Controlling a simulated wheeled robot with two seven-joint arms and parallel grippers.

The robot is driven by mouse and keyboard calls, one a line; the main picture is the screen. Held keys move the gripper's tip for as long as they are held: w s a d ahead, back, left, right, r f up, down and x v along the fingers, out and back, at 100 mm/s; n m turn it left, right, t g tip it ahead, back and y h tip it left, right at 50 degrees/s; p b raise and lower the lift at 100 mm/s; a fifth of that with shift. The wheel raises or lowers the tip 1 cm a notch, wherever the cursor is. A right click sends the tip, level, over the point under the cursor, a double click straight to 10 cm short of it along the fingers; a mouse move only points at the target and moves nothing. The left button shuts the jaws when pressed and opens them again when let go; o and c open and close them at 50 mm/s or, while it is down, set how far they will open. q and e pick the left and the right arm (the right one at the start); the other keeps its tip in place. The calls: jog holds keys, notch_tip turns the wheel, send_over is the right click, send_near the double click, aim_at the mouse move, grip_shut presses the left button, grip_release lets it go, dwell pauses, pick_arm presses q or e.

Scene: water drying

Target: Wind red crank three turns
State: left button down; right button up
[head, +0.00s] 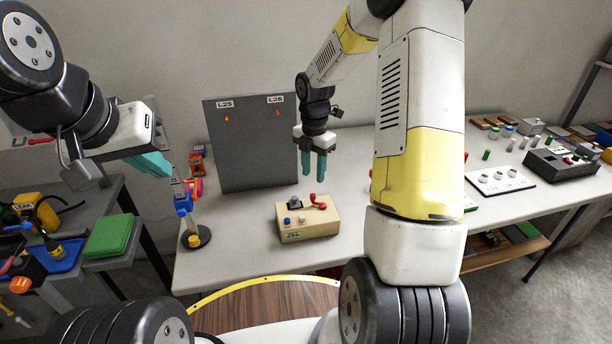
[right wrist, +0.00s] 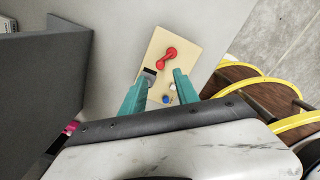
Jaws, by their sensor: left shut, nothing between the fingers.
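The red crank (head: 318,202) sits on top of a tan box (head: 310,226) on the table; in the right wrist view the crank (right wrist: 166,57) lies flat on the box, a bar with a round knob at each end. My right gripper (head: 313,175) hangs above the box, its teal fingers pointing down, apart and empty; the crank lies beyond the fingertips in the right wrist view. My left gripper (head: 160,167) is shut and empty at the left, clear of the box, near a small stand.
A grey panel (head: 240,140) labelled L25 and L26 stands behind the box. The box also carries a black block (head: 295,203), a blue button (head: 287,220) and a white button. Table right of the box is partly hidden by my right arm.

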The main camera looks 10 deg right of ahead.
aim_at(313, 194)
notch_tip(313, 194, down, 8)
jog(key=shift+r, duration=0.15)
dwell(0.3)
grip_shut()
